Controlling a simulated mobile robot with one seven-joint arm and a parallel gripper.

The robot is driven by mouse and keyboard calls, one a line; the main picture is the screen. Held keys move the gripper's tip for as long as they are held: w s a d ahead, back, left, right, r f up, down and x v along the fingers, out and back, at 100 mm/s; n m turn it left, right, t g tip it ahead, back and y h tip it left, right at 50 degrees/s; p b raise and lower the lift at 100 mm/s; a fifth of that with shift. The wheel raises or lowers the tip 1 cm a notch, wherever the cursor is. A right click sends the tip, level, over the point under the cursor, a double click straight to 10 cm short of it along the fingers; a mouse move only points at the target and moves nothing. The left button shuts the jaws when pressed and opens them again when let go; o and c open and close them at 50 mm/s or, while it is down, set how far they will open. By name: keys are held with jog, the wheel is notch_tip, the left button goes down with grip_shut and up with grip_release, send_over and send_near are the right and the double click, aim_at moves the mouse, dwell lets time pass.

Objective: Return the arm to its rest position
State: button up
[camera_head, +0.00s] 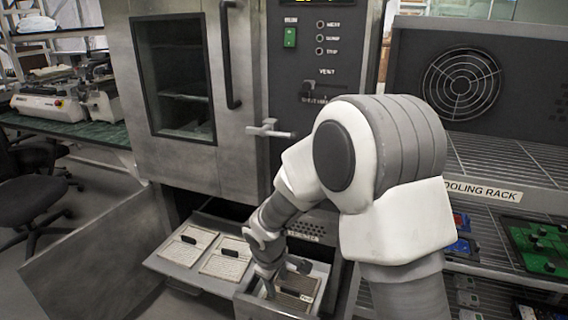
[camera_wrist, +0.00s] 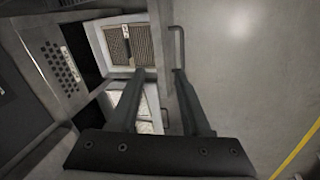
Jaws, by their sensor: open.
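My arm reaches down from the right of the head view to the pulled-out drawer at the bottom centre. My gripper (camera_head: 268,278) is at that drawer's front, and its tips are partly hidden by the arm. The drawer (camera_head: 256,303) holds a tan and brown slatted panel (camera_head: 298,290), which also shows in the wrist view (camera_wrist: 140,45). A bar handle (camera_wrist: 182,50) lies close by the right finger; I cannot tell whether they touch.
A wider tray (camera_head: 205,280) with two pale panels (camera_head: 188,245) is pulled out to the left. The steel oven cabinet (camera_head: 165,80) stands behind, with a lever handle (camera_head: 270,130) jutting out. A cooling rack (camera_head: 500,165) with green and blue boards stands at right.

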jog(key=s+d+r+m+t, duration=0.1)
jog(key=s+d+r+m, duration=0.2)
jog(key=d+r, duration=0.35)
jog(key=s+d+r+m, duration=0.3)
jog(key=s+d+r, duration=0.1)
jog(key=r, duration=0.6)
jog(key=s+d+r+m+t+y, duration=0.1)
jog(key=s+d+r+m, duration=0.25)
jog(key=s, duration=0.45)
jog(key=s+d+r+m+t, duration=0.1)
jog(key=s+d+r+m, duration=0.1)
jog(key=s+r, duration=0.45)
notch_tip(320, 180, up, 16)
jog(key=s+p, duration=0.1)
jog(key=p, duration=1.7)
jog(key=shift+f, duration=0.25)
